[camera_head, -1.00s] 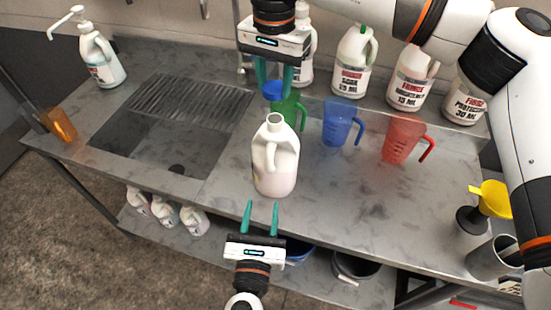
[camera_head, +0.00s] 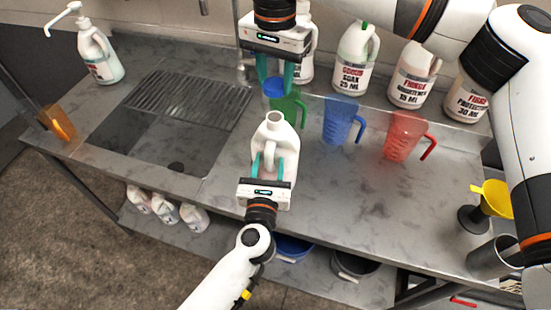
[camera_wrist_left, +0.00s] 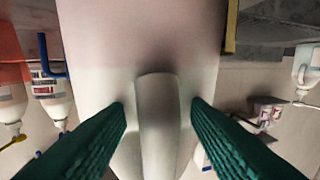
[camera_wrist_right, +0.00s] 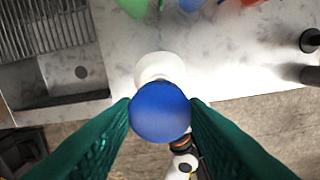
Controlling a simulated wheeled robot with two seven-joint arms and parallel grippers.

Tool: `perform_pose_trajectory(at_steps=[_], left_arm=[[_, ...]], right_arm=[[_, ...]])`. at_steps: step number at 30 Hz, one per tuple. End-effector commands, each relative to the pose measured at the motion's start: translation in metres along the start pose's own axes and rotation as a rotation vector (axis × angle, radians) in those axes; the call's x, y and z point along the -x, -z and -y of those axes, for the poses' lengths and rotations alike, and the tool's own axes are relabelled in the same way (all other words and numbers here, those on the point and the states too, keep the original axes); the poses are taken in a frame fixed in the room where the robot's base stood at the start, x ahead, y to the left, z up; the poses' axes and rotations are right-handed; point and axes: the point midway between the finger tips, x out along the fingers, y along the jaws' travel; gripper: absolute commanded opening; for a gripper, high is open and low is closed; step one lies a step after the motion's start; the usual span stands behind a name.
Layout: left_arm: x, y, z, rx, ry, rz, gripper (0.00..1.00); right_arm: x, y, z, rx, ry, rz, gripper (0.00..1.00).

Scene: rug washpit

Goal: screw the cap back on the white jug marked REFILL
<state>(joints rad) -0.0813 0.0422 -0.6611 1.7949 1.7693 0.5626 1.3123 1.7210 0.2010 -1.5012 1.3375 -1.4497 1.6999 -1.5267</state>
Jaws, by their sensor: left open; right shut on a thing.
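The white jug (camera_head: 272,135) stands upright and uncapped on the steel bench, its open neck up; no REFILL marking is readable from here. My left gripper (camera_head: 268,168) is open, its fingers on either side of the jug's handle, which also shows between them in the left wrist view (camera_wrist_left: 158,115). I cannot tell whether the fingers touch it. My right gripper (camera_head: 275,75) is shut on the blue cap (camera_head: 273,86), above and slightly behind the jug's neck. In the right wrist view the cap (camera_wrist_right: 160,111) hides part of the jug (camera_wrist_right: 158,66).
Green (camera_head: 290,106), blue (camera_head: 341,122) and red (camera_head: 403,137) measuring jugs stand behind and right of the jug. Labelled bottles line the back wall. A sink with a drain grate (camera_head: 188,100) lies left. A yellow funnel (camera_head: 494,199) is at the right.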

Motion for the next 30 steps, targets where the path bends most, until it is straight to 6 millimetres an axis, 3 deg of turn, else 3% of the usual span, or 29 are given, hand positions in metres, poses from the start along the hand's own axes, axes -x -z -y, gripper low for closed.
perform_pose_trajectory(at_steps=[8, 15, 16, 23, 30], left_arm=[[-0.001, 0.000, 0.000, 0.001, 0.000, 0.000, 0.41], [0.000, 0.000, 0.000, 0.001, 0.000, 0.000, 0.02], [0.000, 0.000, 0.000, 0.001, 0.000, 0.000, 0.00], [0.000, 0.000, 0.000, 0.001, 0.000, 0.000, 0.00], [0.000, 0.000, 0.000, 0.001, 0.000, 0.000, 0.00]], right_arm=[[0.000, 0.000, 0.000, 0.000, 0.000, 0.000, 0.15], [0.000, 0.000, 0.000, 0.000, 0.000, 0.000, 0.15], [0.000, 0.000, 0.000, 0.000, 0.000, 0.000, 0.15], [-0.003, 0.000, 0.000, 0.000, 0.000, -0.001, 0.15], [-0.033, 0.001, 0.001, 0.000, 0.001, -0.002, 0.15]])
